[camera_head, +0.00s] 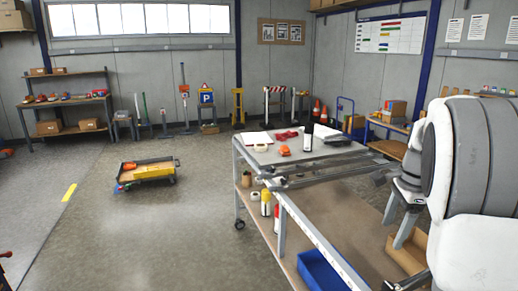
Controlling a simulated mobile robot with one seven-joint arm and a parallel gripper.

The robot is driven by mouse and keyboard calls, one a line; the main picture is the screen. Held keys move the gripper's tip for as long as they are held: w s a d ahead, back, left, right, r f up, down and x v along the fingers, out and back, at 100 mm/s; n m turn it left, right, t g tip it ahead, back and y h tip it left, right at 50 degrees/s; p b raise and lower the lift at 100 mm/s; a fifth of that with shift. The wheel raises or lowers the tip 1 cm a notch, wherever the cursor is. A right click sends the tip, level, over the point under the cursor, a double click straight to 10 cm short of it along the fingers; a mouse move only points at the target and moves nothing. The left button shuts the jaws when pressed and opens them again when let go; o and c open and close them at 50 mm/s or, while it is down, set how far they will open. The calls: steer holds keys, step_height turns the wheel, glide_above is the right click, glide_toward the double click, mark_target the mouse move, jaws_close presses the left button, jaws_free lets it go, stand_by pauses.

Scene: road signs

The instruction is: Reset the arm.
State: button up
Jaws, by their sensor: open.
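My arm's large white and grey links fill the right edge of the view. My gripper (398,222) shows just left of them, pointing down. Its two grey fingers are apart, with nothing visible between them. It appears in front of the right side of the metal work table (262,174); its exact height above the lower surface cannot be told.
A blue bin (322,270) sits low in front. A low cart (147,172) stands on the left floor, with open floor around it. Shelves (70,101) line the back.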

steer(key=s+a+r+n+t, duration=0.1)
steer(key=s+a+r+n, duration=0.2)
steer(key=s+a+n, duration=0.25)
steer(key=s+a+r+n+t, duration=0.1)
steer(key=s+a+r+n, duration=0.2)
steer(key=s+a+n, duration=0.3)
steer(key=s+a+f+n+t, duration=0.1)
steer(key=s+a+n, duration=0.2)
steer(key=s, duration=0.2)
steer(key=s+a+f+n+t, duration=0.1)
steer(key=s+a+f+n, duration=0.1)
steer(key=s+a+n, duration=0.1)
steer(key=shift+s+a+n+h, duration=0.3)
steer(key=shift+s+n, duration=0.45)
steer(key=shift+s, duration=0.5)
